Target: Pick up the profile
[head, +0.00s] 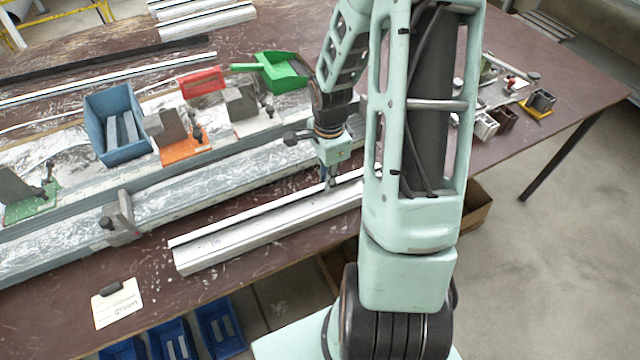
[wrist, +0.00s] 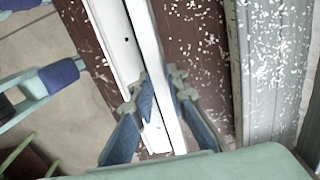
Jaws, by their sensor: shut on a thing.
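The profile (head: 250,233) is a long, pale silver-white bar with a raised rib along it. In the head view it lies along the front part of the brown bench, and its right end is hidden behind my arm. My gripper (head: 331,180) points down at the profile towards its right part. In the wrist view, my gripper (wrist: 163,92) has one blue-padded finger on each side of the rib of the profile (wrist: 118,40) and is shut on it. I cannot tell any gap between profile and bench.
A long grey clamp rail (head: 160,200) with coloured clamp blocks runs behind the profile. A blue bin (head: 103,140), a green dustpan (head: 283,72) and a red piece (head: 202,82) stand farther back. A white card (head: 117,302) lies at the front left. Blue bins (head: 216,325) sit below the bench edge.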

